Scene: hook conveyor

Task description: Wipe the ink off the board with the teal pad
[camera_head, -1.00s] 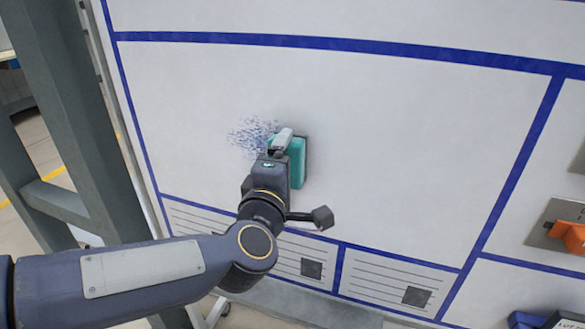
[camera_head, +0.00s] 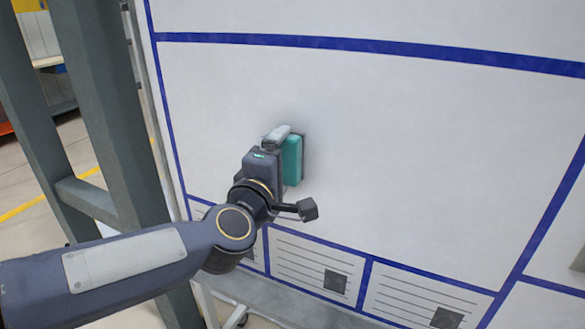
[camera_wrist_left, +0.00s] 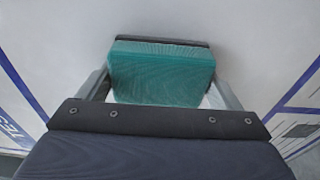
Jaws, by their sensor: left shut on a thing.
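The teal pad (camera_head: 293,160) is held upright against the white board (camera_head: 400,150), its dark wiping side toward the surface. My left gripper (camera_head: 279,137) is shut on the pad. In the left wrist view the teal pad (camera_wrist_left: 160,72) sits between the two fingers, with the board's pale surface close behind it. No ink specks show on the visible part of the board. The patch right behind the pad and gripper is hidden. My right gripper is not in view.
Blue lines (camera_head: 370,48) divide the board into panels, with printed lined boxes (camera_head: 310,262) along the bottom. A grey-green upright post (camera_head: 105,110) stands left of the board, close to my left arm. The board right of the pad is clear.

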